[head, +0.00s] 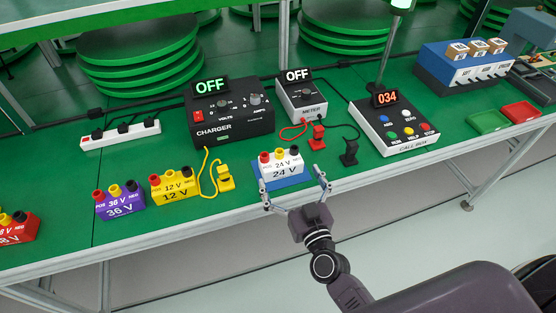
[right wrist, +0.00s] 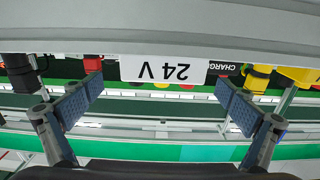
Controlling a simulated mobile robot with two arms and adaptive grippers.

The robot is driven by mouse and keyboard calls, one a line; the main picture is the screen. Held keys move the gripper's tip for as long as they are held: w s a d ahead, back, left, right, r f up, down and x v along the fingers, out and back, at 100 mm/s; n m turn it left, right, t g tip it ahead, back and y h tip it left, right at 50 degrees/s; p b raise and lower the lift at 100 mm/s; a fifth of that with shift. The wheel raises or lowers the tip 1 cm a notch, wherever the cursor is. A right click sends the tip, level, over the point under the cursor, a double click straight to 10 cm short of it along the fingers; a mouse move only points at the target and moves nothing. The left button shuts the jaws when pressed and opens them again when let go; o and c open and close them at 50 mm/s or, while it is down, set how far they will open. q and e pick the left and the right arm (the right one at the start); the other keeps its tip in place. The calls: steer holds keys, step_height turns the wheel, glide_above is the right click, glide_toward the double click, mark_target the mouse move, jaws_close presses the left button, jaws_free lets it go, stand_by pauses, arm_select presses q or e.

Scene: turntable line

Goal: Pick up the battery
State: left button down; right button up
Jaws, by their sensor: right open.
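The white 24 V battery (head: 284,171) stands near the table's front edge on a blue base or mat (head: 262,184), with red, yellow and dark terminals on top. My right gripper (head: 293,186) is open at its front, one finger toward each side. In the right wrist view the battery's 24 V label (right wrist: 165,69) appears upside down between the spread fingers (right wrist: 158,97), with a gap on each side. A yellow 12 V battery (head: 175,190), a purple 36 V battery (head: 120,204) and a partly cut-off red battery (head: 16,230) stand to the left. My left gripper is not in view.
Behind stand a black charger (head: 232,122) reading OFF and a meter (head: 302,100) reading OFF. A yellow clip (head: 225,178), red clip (head: 317,138) and black clip (head: 349,152) lie nearby with cables. A call box (head: 394,127) is to the right.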

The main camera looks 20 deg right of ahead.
mark_target(281, 158)
steer(key=shift+w+a+r, duration=0.1)
steer(key=shift+w+r, duration=0.2)
steer(key=shift+w, duration=0.15)
steer(key=w, duration=0.4)
steer(key=shift+w+a+f, duration=0.2)
steer(key=shift+w+a, duration=0.05)
steer(key=shift+w, duration=0.15)
steer(key=shift+c, duration=0.3)
steer(key=c, duration=1.5)
steer(key=shift+r, duration=0.15)
steer(key=shift+c, duration=0.9)
